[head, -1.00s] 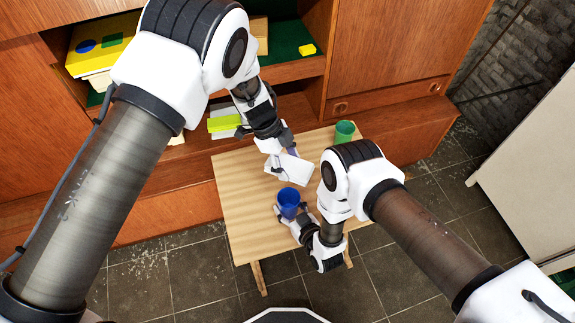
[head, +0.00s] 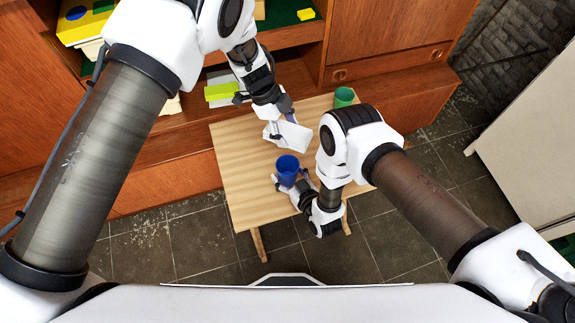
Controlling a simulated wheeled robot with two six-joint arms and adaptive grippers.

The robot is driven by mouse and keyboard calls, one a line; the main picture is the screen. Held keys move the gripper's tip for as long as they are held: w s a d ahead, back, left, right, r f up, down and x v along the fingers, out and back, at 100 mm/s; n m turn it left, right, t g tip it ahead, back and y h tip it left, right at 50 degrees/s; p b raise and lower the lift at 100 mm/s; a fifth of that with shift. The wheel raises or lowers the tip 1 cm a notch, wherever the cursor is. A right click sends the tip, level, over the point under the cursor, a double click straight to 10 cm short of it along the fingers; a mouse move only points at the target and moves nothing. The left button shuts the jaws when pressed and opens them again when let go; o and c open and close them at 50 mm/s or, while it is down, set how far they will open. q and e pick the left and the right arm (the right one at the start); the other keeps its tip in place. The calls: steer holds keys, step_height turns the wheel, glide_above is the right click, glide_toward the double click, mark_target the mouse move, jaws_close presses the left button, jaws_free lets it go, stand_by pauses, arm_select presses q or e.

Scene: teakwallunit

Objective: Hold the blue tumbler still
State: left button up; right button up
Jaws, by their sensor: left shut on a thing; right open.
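The blue tumbler (head: 287,166) stands upright on the small wooden table (head: 238,170), near its front edge. My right gripper (head: 290,180) is open low at the tumbler, with a finger showing on either side of it. I cannot tell whether the fingers touch it. My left gripper (head: 277,127) is shut on a white object (head: 292,137), held tilted just behind the tumbler. The gripper partly hides this object, and I cannot tell exactly what it is.
A green cup (head: 344,97) stands at the table's back right corner. The wooden wall unit (head: 395,45) rises behind, with a yellow-green item (head: 221,92) on its lower shelf. The table's left part is bare. A pale cabinet (head: 530,135) stands at right.

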steer(key=shift+r, duration=0.75)
steer(key=shift+o, duration=0.3)
steer(key=o, duration=0.5)
steer(key=shift+s, duration=0.1)
steer(key=v, duration=0.8)
steer(key=shift+d+f, duration=0.1)
